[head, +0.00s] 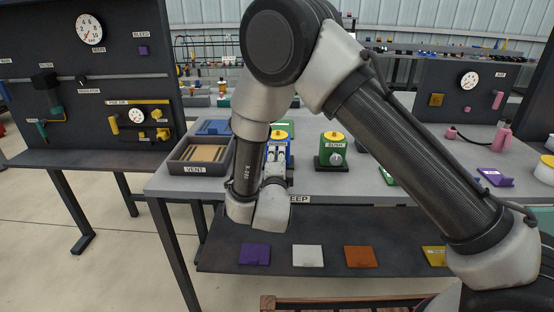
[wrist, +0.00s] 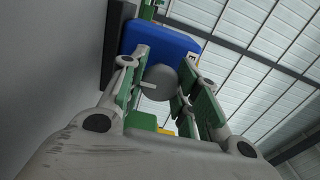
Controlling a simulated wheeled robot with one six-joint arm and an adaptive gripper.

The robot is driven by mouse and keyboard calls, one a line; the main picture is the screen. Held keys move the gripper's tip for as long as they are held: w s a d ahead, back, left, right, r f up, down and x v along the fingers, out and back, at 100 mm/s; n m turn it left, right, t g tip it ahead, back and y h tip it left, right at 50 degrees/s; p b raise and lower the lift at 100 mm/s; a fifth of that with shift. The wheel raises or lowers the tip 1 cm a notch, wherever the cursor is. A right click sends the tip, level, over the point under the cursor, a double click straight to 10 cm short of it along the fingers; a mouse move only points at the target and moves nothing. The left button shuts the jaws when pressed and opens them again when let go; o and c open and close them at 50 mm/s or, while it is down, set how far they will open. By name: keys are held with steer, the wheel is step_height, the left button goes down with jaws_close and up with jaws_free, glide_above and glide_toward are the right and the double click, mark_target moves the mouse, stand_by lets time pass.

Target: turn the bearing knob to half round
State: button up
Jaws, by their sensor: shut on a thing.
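A blue box with a yellow top (head: 281,134) stands on the grey bench, mostly behind my arm in the head view. In the wrist view the blue box (wrist: 157,38) fills the upper middle. A round grey knob (wrist: 160,82) with a pale pointer sticks out of its front; I take it for the bearing knob, but its label is not readable. My gripper (wrist: 164,92) has its green-padded fingers on both sides of the knob, shut on it. In the head view my gripper (head: 276,162) is at the box's front.
A green box marked BUSH (head: 332,153) with its own knob stands close on the right. An open tray marked VENT (head: 186,169) sits on the left. Coloured plates, one purple (head: 255,254), lie on the lower shelf.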

steer(key=shift+f, duration=0.1)
stand_by(0.4)
steer(key=o, duration=1.1)
steer(key=s, duration=1.2)
steer(key=shift+a, duration=0.2)
